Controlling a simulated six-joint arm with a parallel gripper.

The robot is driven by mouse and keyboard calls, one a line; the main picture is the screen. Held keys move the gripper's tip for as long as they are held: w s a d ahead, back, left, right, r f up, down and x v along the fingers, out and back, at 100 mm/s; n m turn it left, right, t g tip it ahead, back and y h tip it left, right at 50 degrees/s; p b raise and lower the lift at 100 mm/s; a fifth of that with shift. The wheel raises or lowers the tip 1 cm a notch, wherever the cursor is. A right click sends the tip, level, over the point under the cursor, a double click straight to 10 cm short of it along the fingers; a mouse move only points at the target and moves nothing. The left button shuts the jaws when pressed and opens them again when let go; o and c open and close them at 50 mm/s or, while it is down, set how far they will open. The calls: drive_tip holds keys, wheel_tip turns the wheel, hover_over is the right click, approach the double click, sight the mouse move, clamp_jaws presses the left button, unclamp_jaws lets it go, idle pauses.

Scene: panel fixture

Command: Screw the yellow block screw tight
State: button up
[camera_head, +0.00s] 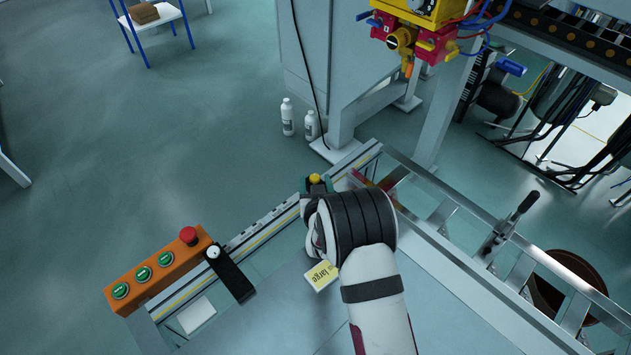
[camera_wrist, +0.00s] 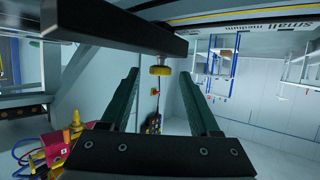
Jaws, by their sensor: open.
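The yellow block screw (camera_head: 315,179) shows as a small round yellow knob just beyond my wrist in the head view. In the wrist view the yellow screw (camera_wrist: 160,71) sticks out of a dark block bar (camera_wrist: 110,24). My gripper (camera_wrist: 160,76) is open, with its two green fingers on either side of the screw and a visible gap on each side. In the head view my gripper (camera_head: 317,187) is mostly hidden behind my wrist, with only teal finger parts showing by the screw.
A second black block (camera_head: 232,277) with a white screw (camera_head: 213,252) sits left on the rail. Beside it is an orange button box (camera_head: 158,270) with green buttons and a red one. A yellow "large" label (camera_head: 322,275) lies on the panel. A toggle clamp (camera_head: 510,226) stands right.

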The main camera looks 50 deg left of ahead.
clamp_jaws()
drive_tip(key=shift+s+m+t, duration=0.1)
drive_tip(key=shift+m+t, duration=0.2)
drive_tip(key=shift+t, duration=0.1)
drive_tip(key=m+t+h, duration=0.2)
drive_tip(key=m+h, duration=0.1)
drive_tip(key=a+m+t+h, duration=0.1)
drive_tip(key=shift+s+a+m+h, duration=0.1)
drive_tip(key=shift+s+m+h, duration=0.2)
drive_tip(key=shift+s, duration=0.05)
drive_tip(key=m+h, duration=0.1)
drive_tip(key=m+t+h, duration=0.1)
drive_tip(key=m+h, duration=0.1)
drive_tip(key=shift+s+a+h, duration=0.1)
drive_tip(key=shift+a+h, duration=0.2)
drive_tip(key=shift+a+m+h, duration=0.15)
drive_tip(key=shift+m+h, duration=0.95)
drive_tip(key=shift+h, duration=0.1)
drive_tip(key=shift+r+h, duration=0.1)
drive_tip(key=shift+h, duration=0.2)
unclamp_jaws()
